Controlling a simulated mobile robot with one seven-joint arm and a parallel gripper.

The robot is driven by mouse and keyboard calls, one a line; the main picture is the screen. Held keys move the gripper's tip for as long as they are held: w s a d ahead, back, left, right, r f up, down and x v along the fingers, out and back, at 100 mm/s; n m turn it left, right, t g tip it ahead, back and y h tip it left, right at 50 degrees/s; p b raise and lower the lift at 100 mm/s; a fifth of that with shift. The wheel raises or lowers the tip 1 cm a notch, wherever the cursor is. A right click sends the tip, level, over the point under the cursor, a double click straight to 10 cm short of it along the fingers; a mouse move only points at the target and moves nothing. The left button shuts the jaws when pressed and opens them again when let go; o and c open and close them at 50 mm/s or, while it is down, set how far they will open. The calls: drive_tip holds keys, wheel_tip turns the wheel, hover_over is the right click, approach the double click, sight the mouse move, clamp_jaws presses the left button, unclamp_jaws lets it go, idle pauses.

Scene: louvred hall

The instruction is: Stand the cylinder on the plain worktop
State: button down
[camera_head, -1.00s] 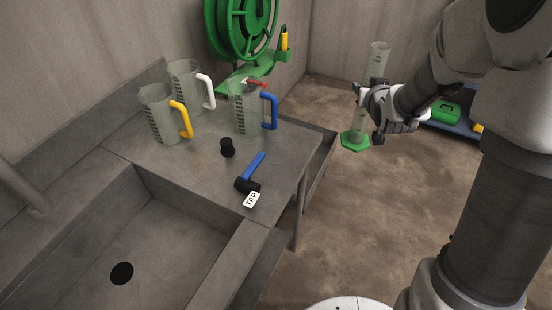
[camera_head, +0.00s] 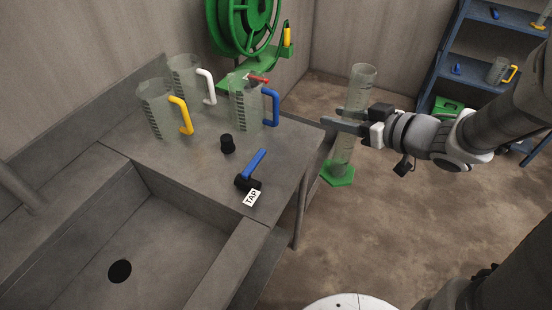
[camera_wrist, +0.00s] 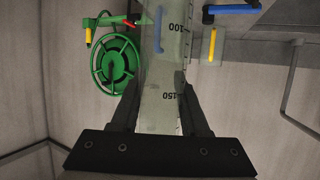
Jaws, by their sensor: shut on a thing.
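The cylinder (camera_head: 359,95) is a tall clear measuring cylinder with a green six-sided foot (camera_head: 338,173). My gripper (camera_head: 350,118) is shut on its body and holds it nearly upright, just off the right end of the grey worktop (camera_head: 205,170).
Jugs with yellow (camera_head: 160,110), white (camera_head: 185,75) and blue (camera_head: 246,100) handles stand at the worktop's back. A sink (camera_head: 150,235) lies left, a green hose reel (camera_head: 243,30) behind.

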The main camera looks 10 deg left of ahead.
drive_tip(key=s+a+f+n+g+y, duration=0.1)
drive_tip(key=s+a+n+g, duration=0.1)
drive_tip(key=s, duration=0.2)
drive_tip(key=r+b+x, duration=0.1)
drive_tip(key=b+x, duration=0.1)
drive_tip(key=x, duration=0.6)
drive_tip(key=w+a+r+b+x, duration=0.1)
drive_tip(key=r+b+x, duration=0.1)
drive_tip(key=x, duration=0.7)
drive_tip(key=shift+r, duration=0.25)
drive_tip(key=shift+f, duration=0.2)
drive_tip(key=shift+c, duration=2)
unclamp_jaws()
